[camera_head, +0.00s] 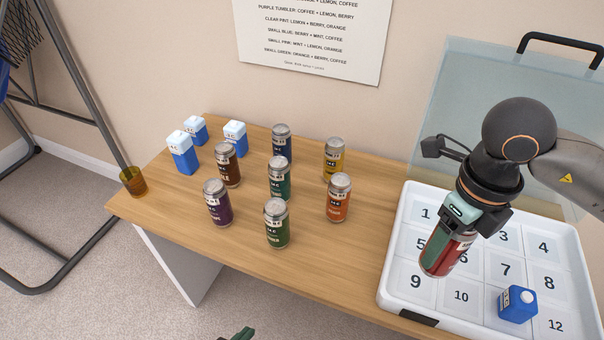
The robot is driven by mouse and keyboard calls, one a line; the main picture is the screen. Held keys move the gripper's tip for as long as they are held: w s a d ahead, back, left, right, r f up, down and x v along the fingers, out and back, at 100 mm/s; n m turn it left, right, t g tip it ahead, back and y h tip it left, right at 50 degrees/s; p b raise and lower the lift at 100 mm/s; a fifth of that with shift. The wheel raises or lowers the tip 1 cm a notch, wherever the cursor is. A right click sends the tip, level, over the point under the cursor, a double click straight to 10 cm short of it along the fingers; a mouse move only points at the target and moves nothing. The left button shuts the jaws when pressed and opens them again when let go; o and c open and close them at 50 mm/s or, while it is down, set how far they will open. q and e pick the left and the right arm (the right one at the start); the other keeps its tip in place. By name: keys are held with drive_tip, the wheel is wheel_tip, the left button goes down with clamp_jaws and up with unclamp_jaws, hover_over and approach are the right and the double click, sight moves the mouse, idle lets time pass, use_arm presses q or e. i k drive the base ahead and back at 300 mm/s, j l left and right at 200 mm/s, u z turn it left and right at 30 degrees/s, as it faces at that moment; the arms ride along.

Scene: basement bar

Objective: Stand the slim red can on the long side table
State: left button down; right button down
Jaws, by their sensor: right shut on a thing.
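The slim red can (464,251) is held in my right gripper (452,242), tilted, over the white numbered tray. The gripper's green finger lies along its side and hides part of it. The long side table (290,271) is wooden and stands against the wall, with the tray at its right end. Only a green tip of my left gripper (243,334) shows at the bottom edge; whether it is open is hidden.
Several upright cans, including a green can (277,224) and an orange can (339,198), stand mid-table. Blue-and-white cartons (183,153) stand at the back left, an amber glass (133,181) at the left end. A blue carton (517,304) sits in the tray (391,276). The table's front strip is bare.

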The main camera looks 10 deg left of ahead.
sight(258, 205)
drive_tip(key=i+j, duration=0.15)
drive_tip(key=j, duration=0.25)
drive_tip(key=i+j, duration=0.15)
drive_tip(key=j, duration=0.25)
drive_tip(key=i+j, duration=0.15)
drive_tip(key=j, duration=0.25)
drive_tip(key=i+j, duration=0.15)
drive_tip(key=j, duration=0.25)
